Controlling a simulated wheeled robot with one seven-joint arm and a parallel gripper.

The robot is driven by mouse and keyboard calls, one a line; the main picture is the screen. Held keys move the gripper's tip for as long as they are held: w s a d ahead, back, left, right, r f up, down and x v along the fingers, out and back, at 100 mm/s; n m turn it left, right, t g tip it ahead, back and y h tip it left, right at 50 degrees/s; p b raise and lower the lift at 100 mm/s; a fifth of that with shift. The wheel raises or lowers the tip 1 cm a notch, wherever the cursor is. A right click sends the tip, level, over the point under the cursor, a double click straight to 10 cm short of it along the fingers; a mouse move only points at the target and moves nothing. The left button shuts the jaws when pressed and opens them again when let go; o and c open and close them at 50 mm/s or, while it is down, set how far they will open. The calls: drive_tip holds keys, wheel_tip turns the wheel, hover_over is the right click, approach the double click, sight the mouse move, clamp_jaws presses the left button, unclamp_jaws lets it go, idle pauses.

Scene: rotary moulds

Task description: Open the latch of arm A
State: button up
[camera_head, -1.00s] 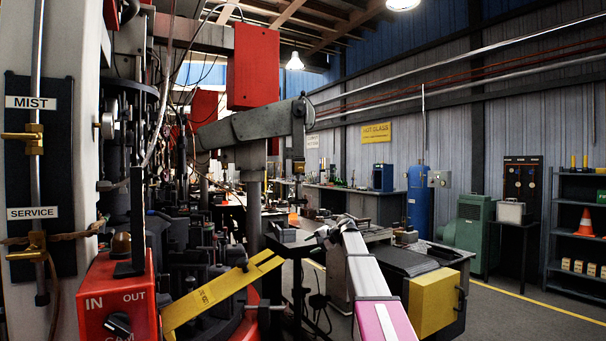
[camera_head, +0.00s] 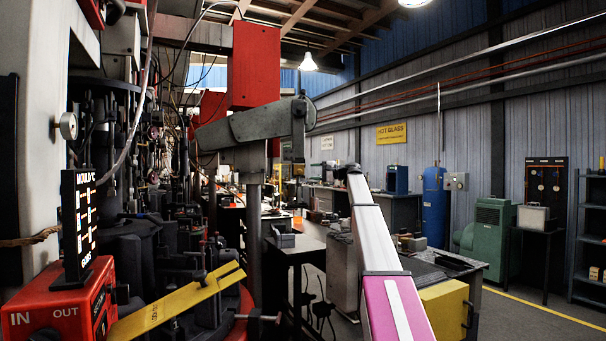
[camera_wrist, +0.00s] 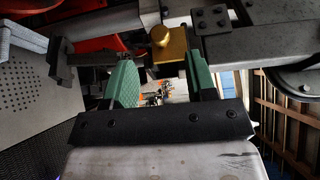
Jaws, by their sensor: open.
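In the wrist view a brass knob (camera_wrist: 167,42) sits on dark metal bars (camera_wrist: 110,52), beyond and roughly between my fingertips. It looks like a latch knob, but no letter on it shows. My gripper (camera_wrist: 162,78) is open, with green-padded fingers and nothing between them. The knob appears apart from the pads; the exact gap cannot be told. In the head view a grey mould arm (camera_head: 250,120) reaches right from the machine, its end near the far tip of my arm. My gripper's fingers cannot be made out there.
A red control box (camera_head: 60,310) with a black display panel (camera_head: 80,220) and a yellow bar (camera_head: 180,303) stand at lower left. A red box (camera_head: 256,70) hangs above the grey arm. A bench with a yellow box (camera_head: 444,310) lies right of my arm.

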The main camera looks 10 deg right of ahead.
drive_tip(key=shift+x, duration=2.95)
drive_tip(key=c, duration=0.9)
drive_tip(key=shift+s+r+m, duration=0.1)
drive_tip(key=shift+m, duration=0.2)
wheel_tip(320, 180, up, 6)
drive_tip(key=m+g+h, duration=0.3)
drive_tip(key=m+g, duration=0.3)
drive_tip(key=m, duration=0.4)
hover_over(301, 171)
drive_tip(key=d, duration=0.1)
drive_tip(key=shift+w+r+m+g, duration=0.15)
drive_tip(key=shift+r+m+g, duration=0.2)
drive_tip(key=shift+m+g, duration=0.35)
drive_tip(key=shift+w+r+m+g, duration=0.15)
drive_tip(key=shift+r+m+g, duration=0.15)
drive_tip(key=shift+m+g, duration=0.35)
drive_tip(key=shift+m, duration=0.25)
